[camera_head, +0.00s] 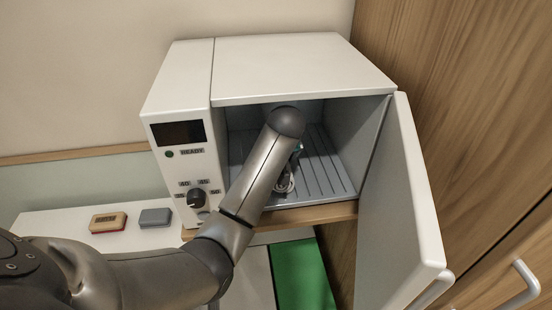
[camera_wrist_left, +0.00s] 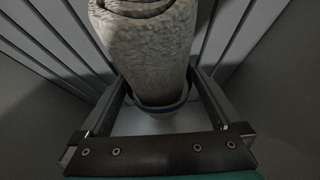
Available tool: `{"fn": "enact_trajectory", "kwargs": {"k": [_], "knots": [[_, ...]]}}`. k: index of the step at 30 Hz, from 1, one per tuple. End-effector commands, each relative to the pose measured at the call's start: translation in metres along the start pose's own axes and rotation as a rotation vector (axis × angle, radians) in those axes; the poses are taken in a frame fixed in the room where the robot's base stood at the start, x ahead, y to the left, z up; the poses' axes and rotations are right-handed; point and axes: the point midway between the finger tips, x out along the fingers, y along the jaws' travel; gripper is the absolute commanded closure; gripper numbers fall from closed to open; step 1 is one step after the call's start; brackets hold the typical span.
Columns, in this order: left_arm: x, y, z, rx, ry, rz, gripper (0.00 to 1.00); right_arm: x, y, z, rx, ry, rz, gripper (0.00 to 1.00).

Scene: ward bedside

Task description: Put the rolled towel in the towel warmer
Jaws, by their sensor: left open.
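The towel warmer (camera_head: 305,70) stands with its door (camera_head: 398,215) swung open to the right. My left arm reaches into its chamber and hides part of the inside. In the left wrist view, the rolled towel (camera_wrist_left: 150,40), pale and rough-textured, lies over the ribbed chamber floor (camera_wrist_left: 55,35). My left gripper (camera_wrist_left: 157,82) is open, with one finger on each side of the towel's near end. Whether the fingers touch the towel is unclear. In the head view my forearm mostly covers the gripper and towel. My right gripper is out of view.
The warmer's control panel (camera_head: 185,170) has a dial and a dark display. A red-and-tan block (camera_head: 108,222) and a grey block (camera_head: 155,217) lie on the white surface at left. A green panel (camera_head: 302,275) shows below. A wooden cabinet with a handle (camera_head: 522,285) stands at right.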

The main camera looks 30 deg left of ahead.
Motion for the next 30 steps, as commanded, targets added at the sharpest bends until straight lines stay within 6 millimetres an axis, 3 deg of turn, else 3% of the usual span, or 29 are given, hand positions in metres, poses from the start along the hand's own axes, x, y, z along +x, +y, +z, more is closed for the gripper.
{"fn": "enact_trajectory", "kwargs": {"k": [7, 22, 30], "knots": [[-0.016, 0.001, -0.002, -0.001, 0.004, 0.003, 0.0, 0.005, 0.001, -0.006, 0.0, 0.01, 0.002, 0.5], [-0.059, 0.001, 0.071, 0.001, -0.001, 0.003, 0.0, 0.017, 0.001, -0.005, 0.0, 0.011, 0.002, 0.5], [-0.077, 0.0, 0.096, 0.001, -0.001, 0.001, 0.0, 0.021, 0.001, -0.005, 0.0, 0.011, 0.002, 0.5]]}}
